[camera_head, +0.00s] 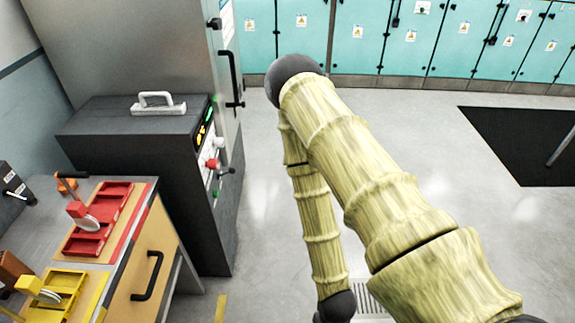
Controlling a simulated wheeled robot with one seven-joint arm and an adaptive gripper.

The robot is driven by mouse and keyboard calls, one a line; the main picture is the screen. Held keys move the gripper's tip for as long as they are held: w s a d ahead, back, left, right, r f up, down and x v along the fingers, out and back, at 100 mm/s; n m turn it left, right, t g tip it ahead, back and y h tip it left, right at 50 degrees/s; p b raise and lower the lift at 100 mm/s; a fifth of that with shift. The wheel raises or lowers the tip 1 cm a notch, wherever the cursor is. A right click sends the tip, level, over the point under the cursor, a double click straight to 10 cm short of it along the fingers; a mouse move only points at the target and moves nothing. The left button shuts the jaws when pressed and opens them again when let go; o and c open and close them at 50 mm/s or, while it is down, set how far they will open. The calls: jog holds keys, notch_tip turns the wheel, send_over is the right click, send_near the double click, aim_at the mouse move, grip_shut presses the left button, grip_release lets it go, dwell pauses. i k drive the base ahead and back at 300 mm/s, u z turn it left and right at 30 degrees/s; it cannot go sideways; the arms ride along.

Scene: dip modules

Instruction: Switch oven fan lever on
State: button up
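A tall grey cabinet (130,45) with a black bar handle stands at the upper left. A dark box-shaped unit (140,150) stands in front of it, with a white handle on top. The unit's right side carries green and yellow lights, a red knob (212,163) and a small dark lever (226,171). I cannot tell which control is the oven fan lever, nor its on or off position. My arm bends at its elbow and its forearm runs down to the bottom edge, right of the unit and apart from it. My gripper is out of view.
A bench at the lower left holds a red tray (110,205) and a yellow tray (75,285), with a black drawer handle (148,276) on its front. Teal lockers (400,40) line the back. A black mat (515,140) lies at right. Grey floor between is clear.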

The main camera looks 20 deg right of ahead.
aim_at(231, 171)
jog(key=z, duration=0.6)
jog(key=i, duration=1.2)
jog(key=u, duration=0.4)
